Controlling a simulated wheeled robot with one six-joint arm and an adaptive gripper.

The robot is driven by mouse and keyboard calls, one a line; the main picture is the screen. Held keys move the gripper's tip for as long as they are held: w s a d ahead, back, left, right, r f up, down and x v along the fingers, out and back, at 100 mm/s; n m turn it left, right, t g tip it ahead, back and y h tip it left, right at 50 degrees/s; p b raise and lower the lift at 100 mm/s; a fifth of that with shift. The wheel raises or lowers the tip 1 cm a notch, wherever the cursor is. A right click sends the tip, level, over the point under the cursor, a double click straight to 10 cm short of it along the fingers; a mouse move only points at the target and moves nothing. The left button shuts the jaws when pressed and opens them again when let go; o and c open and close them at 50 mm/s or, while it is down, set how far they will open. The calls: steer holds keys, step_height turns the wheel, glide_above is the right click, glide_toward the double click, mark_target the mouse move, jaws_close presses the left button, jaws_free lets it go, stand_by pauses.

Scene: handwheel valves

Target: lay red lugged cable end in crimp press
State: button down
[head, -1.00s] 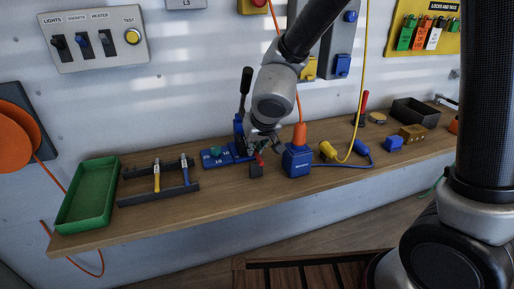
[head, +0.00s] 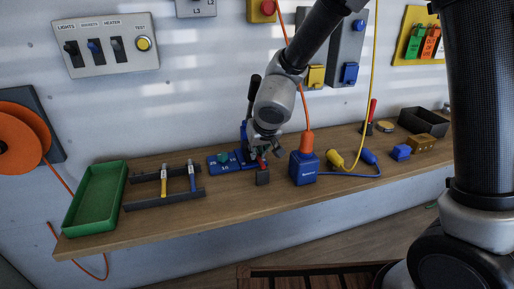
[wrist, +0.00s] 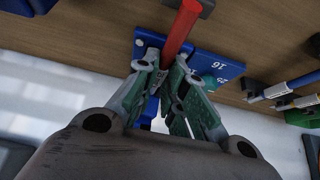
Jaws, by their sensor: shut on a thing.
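The red cable end (head: 262,163) stands above a small dark block (head: 263,178) at the bench's front edge. In the wrist view the red cable (wrist: 182,30) runs from between my fingers toward the dark block; I cannot tell whether it still sits in it. My gripper (head: 258,154) is shut on the red cable end, and its fingers (wrist: 172,85) hide the lug. The blue crimp press (head: 226,166) is just behind and left of my gripper, with its black lever upright. Its numbered blue plate (wrist: 222,66) shows beside my fingers in the wrist view.
A blue box (head: 304,170) with an orange plug stands close right of my gripper. A dark rack (head: 150,204) with yellow and blue handled pieces and a green tray (head: 95,199) are left. Yellow and blue connectors (head: 336,159) lie right. A yellow cord hangs nearby.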

steer(key=shift+f, duration=0.5)
stand_by(0.3)
steer(key=c, duration=1.4)
jaws_free()
